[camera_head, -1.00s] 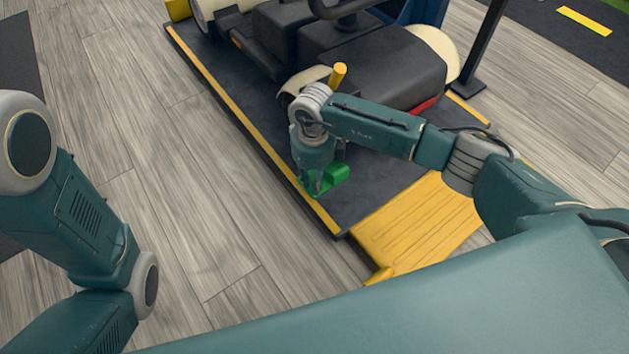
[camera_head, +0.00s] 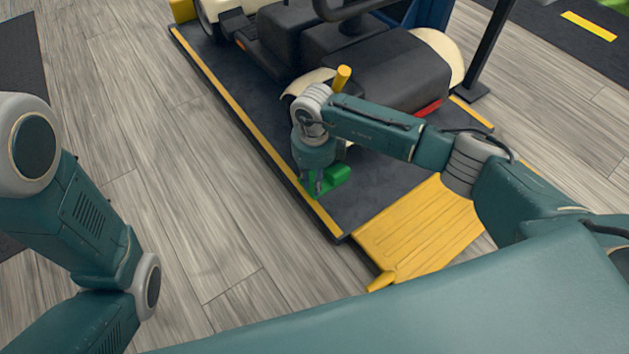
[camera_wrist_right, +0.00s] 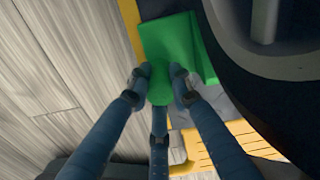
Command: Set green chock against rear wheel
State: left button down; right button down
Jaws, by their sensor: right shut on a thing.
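The green chock (camera_head: 334,178) is at the dark platform's left side, near its yellow edge stripe. It also shows in the right wrist view (camera_wrist_right: 172,45), close beside the dark tyre of the rear wheel (camera_wrist_right: 235,70). My right gripper (camera_head: 318,187) points down and is shut on the chock; its fingers (camera_wrist_right: 158,78) close around the chock's narrow end. In the head view my right arm hides most of the rear wheel. I cannot tell whether chock and tyre touch. Only my left arm (camera_head: 75,215) shows at the left; its gripper is out of view.
The scooter (camera_head: 400,70) stands on the dark platform (camera_head: 370,205). A yellow ramp (camera_head: 425,225) joins the platform's near end. A yellow block (camera_head: 183,10) is at the far left corner. A dark post (camera_head: 485,50) stands at the right. The wooden floor at left is clear.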

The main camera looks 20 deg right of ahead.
dwell(0.3)
jog(key=c, duration=1.5)
grip_release()
